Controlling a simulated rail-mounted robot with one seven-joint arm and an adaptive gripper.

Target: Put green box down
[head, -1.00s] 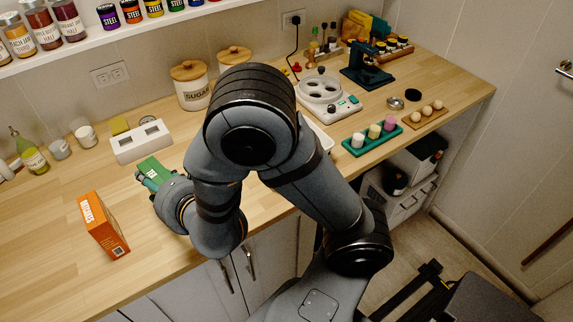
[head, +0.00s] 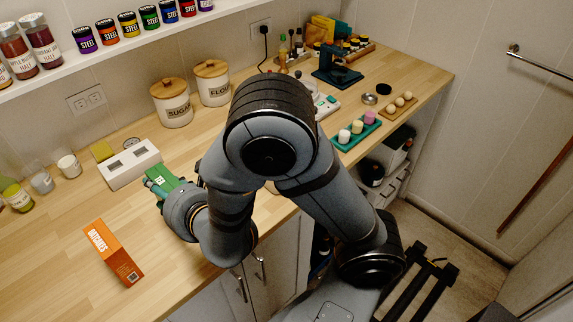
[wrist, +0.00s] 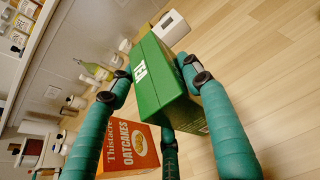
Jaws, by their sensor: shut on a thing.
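The green box (head: 166,181) is in my gripper (head: 160,188), over the wooden counter left of my arm in the head view. In the wrist view the green box (wrist: 160,85) lies between the teal fingers of my gripper (wrist: 158,88), with white lettering on one face. The fingers are closed around it. Whether its underside touches the counter cannot be told. My wrist hides part of it in the head view.
An orange oatcakes box (head: 113,253) stands left of my gripper. A white two-hole holder (head: 130,164) is behind it. Sugar (head: 171,102) and flour (head: 213,84) canisters stand at the back. Bare counter (head: 60,225) lies at the left.

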